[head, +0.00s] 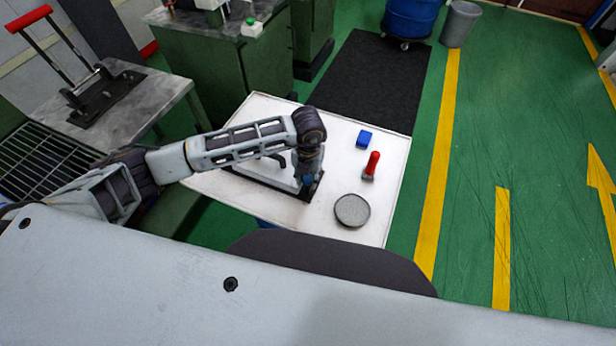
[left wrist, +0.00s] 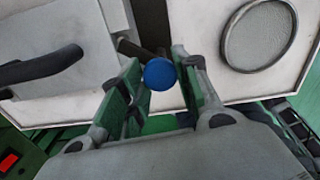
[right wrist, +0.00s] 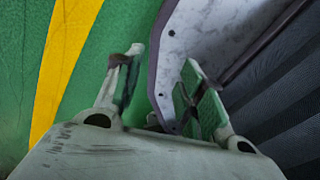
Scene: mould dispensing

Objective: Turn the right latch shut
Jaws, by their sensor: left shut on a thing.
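The right latch has a blue ball knob (left wrist: 160,74) on a short dark stem, at the mould's edge. In the left wrist view the knob sits between the fingers of my left gripper (left wrist: 157,84), which is shut on it. The white mould (left wrist: 75,30) with its dark curved handle (left wrist: 45,68) lies beside the gripper. In the head view my left gripper (head: 308,180) points down at the mould's right end, and my arm hides much of the mould. My right gripper (right wrist: 160,85) is open and empty in the right wrist view, away from the table.
A press with a red handle (head: 30,17) stands at the left. Green floor (head: 470,150) lies to the right.

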